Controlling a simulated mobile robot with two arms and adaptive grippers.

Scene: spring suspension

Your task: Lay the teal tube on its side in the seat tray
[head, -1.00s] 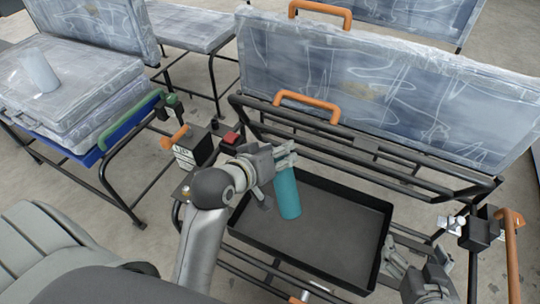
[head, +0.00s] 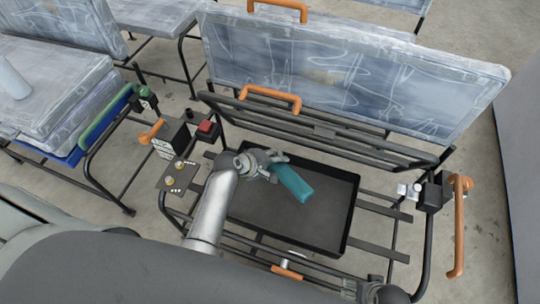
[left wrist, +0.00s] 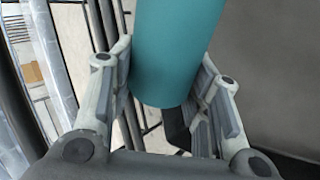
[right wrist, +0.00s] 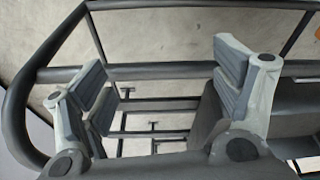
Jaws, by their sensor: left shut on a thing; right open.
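The teal tube (head: 293,183) is held by my left gripper (head: 270,163) over the black seat tray (head: 285,232). In the head view it is tilted, its free end pointing down and to the right. The left wrist view shows the tube (left wrist: 177,50) between the two fingers of the left gripper (left wrist: 165,95). I cannot tell whether the tube touches the tray floor. My right gripper (right wrist: 165,95) is open and empty in the right wrist view, near black frame bars. In the head view only part of the right arm shows at the bottom right.
The tray sits in a black tube frame with a raised padded seat back (head: 345,75) behind it. A control box with a red button (head: 207,128) is left of the tray. Orange handles (head: 459,225) stand at the right. The rest of the tray floor is clear.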

